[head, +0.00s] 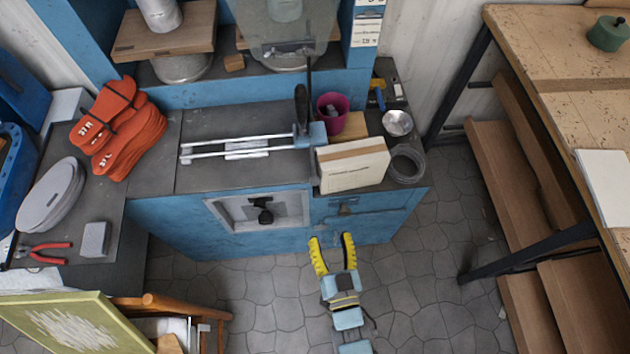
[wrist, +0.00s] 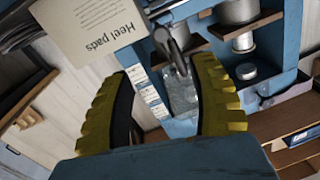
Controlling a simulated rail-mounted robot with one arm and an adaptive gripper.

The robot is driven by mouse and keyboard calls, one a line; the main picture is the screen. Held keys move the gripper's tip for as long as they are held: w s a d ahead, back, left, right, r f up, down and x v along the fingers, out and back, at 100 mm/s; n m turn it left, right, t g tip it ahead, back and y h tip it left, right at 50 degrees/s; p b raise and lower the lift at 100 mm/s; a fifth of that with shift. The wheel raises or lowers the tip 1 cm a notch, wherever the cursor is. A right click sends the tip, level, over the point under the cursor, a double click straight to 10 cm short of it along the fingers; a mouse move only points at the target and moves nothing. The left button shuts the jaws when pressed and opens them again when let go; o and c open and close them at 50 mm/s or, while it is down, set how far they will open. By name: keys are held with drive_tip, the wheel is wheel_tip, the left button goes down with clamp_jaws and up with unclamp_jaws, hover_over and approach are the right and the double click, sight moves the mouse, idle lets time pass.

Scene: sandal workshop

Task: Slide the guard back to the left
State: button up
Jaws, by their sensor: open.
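The guard (head: 295,30) looks like a clear panel at the top of the head view, in front of a machine. A thin dark upright joins it to a light-blue slide block (head: 312,135) with a black handle (head: 301,105). The block sits at the right end of two metal rails (head: 225,150) running left along the grey bench. My gripper (head: 330,239) is open and empty, in front of the blue cabinet and apart from the handle. In the wrist view a clear panel with a metal bracket (wrist: 182,92) shows between my yellow fingers; I cannot tell if it is the guard.
A cream box (head: 352,165), lettered "Heel pads" in the wrist view (wrist: 85,30), stands right of the block. A magenta cup (head: 331,112) is behind it. Orange sandals (head: 120,130) lie left of the rails. The bench along the rails is clear.

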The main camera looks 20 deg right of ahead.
sight(316, 184)
drive_tip(key=b+x, duration=0.2)
drive_tip(key=x, duration=1.4)
drive_tip(key=shift+b, duration=0.35)
clamp_jaws()
